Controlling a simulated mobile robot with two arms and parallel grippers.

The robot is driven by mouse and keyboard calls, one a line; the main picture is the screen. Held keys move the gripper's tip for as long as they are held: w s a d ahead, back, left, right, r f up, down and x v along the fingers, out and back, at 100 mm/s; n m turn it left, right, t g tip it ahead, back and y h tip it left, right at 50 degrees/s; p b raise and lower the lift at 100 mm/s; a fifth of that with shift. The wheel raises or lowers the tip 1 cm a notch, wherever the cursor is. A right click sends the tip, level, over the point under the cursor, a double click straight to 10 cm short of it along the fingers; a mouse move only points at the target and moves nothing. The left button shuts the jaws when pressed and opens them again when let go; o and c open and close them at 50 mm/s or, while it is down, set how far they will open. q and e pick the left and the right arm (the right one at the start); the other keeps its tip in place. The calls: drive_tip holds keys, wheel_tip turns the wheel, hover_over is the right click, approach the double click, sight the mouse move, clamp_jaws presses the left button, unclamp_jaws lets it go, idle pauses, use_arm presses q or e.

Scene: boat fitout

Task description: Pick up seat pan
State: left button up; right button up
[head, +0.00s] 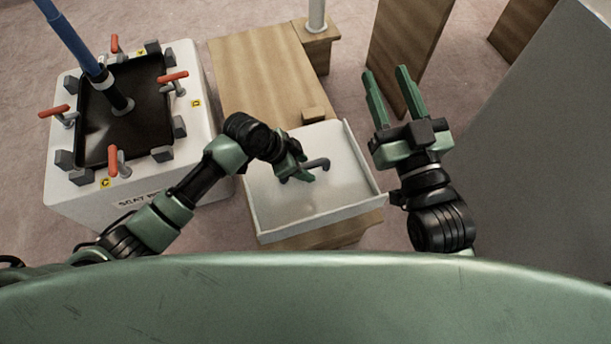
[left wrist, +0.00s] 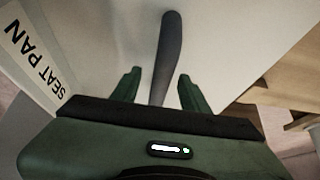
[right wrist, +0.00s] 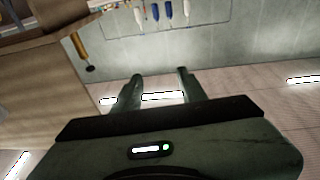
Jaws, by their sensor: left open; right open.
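The seat pan (head: 265,205) is a shallow white tray with low raised walls. A dark grey handle (head: 318,163) stands out from its face. A strip lettered "SEAT PAN" (left wrist: 32,62) shows at the left in the left wrist view. My left gripper (head: 302,174) is open at the handle; the handle (left wrist: 169,55) lies between its two fingers in the left wrist view, and I cannot tell whether they touch it. My right gripper (head: 390,90) is open and empty, right of the pan, its fingers pointing away from me; it also shows in the right wrist view (right wrist: 158,85).
A white box (head: 72,187) with a black recessed panel (head: 100,140), red-handled clamps and a blue pole (head: 72,38) stands at left. A wooden bench (head: 265,70) lies behind the pan. Wooden panels (head: 405,50) stand behind my right gripper, and a grey wall (head: 540,150) is at right.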

use_arm(q)
drive_tip(key=shift+d+f, duration=0.2)
drive_tip(key=shift+f, duration=0.1)
use_arm(e)
drive_tip(key=shift+s+r+t, duration=0.2)
drive_tip(key=shift+r+t, duration=0.3)
drive_tip(key=shift+r, duration=0.35)
use_arm(q)
drive_tip(key=shift+c, duration=0.4)
clamp_jaws()
drive_tip(key=shift+w+r, duration=0.15)
